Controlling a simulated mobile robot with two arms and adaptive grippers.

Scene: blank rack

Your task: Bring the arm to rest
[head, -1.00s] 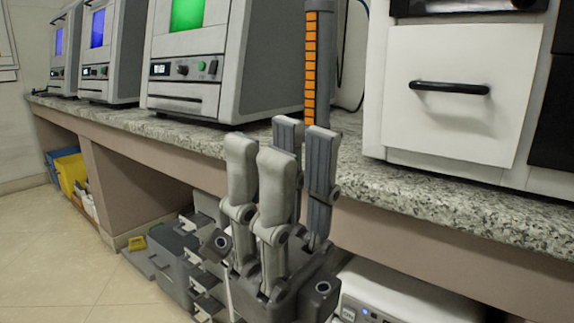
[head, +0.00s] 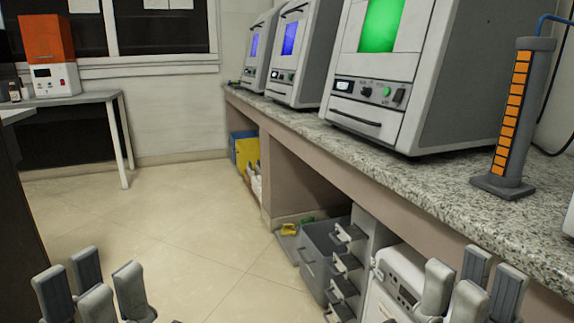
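My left gripper (head: 92,287) is at the bottom left of the head view, fingers pointing up. Its grey fingers stand apart with nothing seen between them, so it is open. My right gripper (head: 473,284) is at the bottom right, in front of the counter. Its fingers also point up and stand apart, open and empty. The lower parts of both grippers are cut off by the bottom edge of the view. Neither gripper appears to touch anything.
A granite counter (head: 427,178) runs along the right, bearing several machines (head: 430,100) and an upright orange-slotted rack (head: 513,120). Grey drawers (head: 320,262) and a white device (head: 400,285) stand below. A side table (head: 110,99) is far left. The middle floor (head: 185,225) is clear.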

